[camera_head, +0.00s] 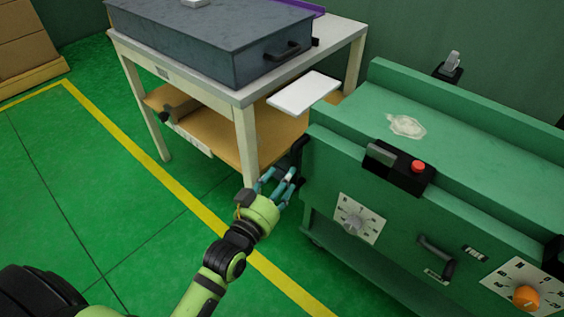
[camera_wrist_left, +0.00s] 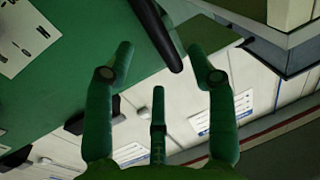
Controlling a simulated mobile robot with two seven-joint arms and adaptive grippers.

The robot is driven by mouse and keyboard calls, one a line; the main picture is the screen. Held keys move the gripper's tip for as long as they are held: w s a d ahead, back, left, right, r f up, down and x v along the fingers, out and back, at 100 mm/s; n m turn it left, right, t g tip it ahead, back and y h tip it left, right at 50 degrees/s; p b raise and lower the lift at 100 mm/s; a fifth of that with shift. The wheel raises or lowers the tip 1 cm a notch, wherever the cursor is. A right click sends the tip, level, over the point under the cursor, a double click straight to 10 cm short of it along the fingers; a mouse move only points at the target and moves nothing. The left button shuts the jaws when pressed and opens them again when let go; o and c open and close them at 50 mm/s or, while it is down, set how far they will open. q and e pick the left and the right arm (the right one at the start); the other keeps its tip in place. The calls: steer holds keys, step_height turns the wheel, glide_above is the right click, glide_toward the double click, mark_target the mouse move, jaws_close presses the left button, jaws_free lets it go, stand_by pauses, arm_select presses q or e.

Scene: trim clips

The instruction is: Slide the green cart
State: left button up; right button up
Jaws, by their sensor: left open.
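The green cart (camera_head: 430,210) fills the right side of the head view, with knobs and a red button on it. A black handle (camera_head: 298,152) sits at its left end. My left gripper (camera_head: 280,180) is open right by this handle. In the left wrist view, the black handle (camera_wrist_left: 158,32) reaches in from the top between the open fingers of my left gripper (camera_wrist_left: 163,62). I cannot tell whether any finger touches it. The cart's green surface (camera_wrist_left: 70,75) fills the left of that view. My right gripper is not in view.
A white-topped table (camera_head: 240,98) with a grey case (camera_head: 215,40) stands behind my left gripper, close to the cart's left end. A white side board (camera_head: 303,92) juts toward the cart. Green floor with a yellow line (camera_head: 150,165) is clear at left.

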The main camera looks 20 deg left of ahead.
mark_target(295, 164)
arm_select(q)
steer(key=shift+w+d+r, duration=0.1)
steer(key=shift+w+r, duration=0.1)
steer(key=shift+w, duration=0.2)
steer(key=shift+w+d+b, duration=0.2)
steer(key=shift+w, duration=0.8)
steer(key=shift+w+d+b, duration=0.15)
steer(key=shift+w+d, duration=0.05)
steer(key=shift+w, duration=0.8)
steer(key=shift+w+d+b, duration=0.2)
steer(key=shift+w, duration=0.8)
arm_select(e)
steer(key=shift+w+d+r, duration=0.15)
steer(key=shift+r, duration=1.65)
arm_select(q)
jaws_close()
